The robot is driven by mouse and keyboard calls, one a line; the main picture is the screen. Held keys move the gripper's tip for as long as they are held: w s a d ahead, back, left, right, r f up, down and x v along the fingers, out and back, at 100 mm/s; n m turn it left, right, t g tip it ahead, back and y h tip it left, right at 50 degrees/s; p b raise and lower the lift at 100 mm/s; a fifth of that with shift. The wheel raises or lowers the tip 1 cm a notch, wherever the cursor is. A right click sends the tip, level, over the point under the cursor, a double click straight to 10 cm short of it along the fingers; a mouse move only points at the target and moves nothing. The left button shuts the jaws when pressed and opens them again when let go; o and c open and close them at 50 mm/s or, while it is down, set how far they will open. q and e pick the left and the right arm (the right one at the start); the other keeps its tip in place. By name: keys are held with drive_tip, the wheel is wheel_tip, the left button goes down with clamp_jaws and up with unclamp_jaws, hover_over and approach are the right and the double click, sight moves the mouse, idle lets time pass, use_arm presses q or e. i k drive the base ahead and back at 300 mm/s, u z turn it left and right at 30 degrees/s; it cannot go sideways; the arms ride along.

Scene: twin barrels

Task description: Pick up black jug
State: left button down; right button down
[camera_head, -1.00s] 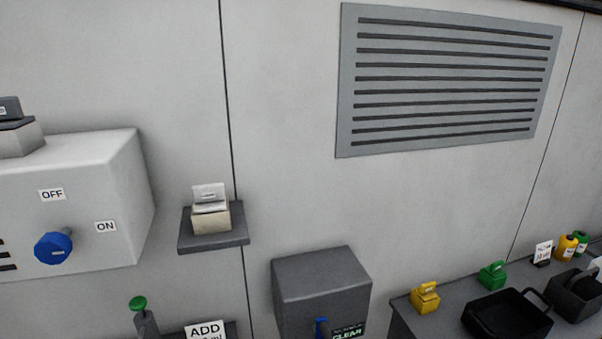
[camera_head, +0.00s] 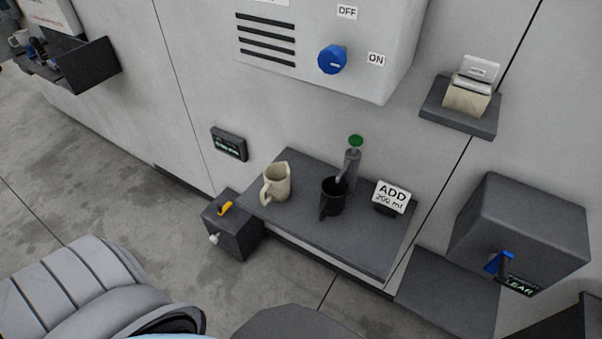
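The black jug (camera_head: 332,197) stands upright on a dark grey wall shelf (camera_head: 345,240). It sits under the spout of a grey pump dispenser (camera_head: 351,166) with a green top. Its handle faces the lower left. A cream jug (camera_head: 277,182) stands to its left on the same shelf. Neither of my grippers shows in the head view.
A sign reading ADD 200 ml (camera_head: 392,196) stands right of the black jug. A dark box with a yellow lever (camera_head: 232,225) is below left of the shelf. A white cabinet with a blue OFF/ON knob (camera_head: 332,59) hangs above. A grey box with a blue tap (camera_head: 520,235) is at right.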

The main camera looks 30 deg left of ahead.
sight(334, 194)
drive_tip(key=u, duration=0.75)
drive_tip(key=k, duration=1.25)
drive_tip(key=z, duration=0.95)
drive_tip(key=i, duration=1.2)
drive_tip(key=u, duration=0.2)
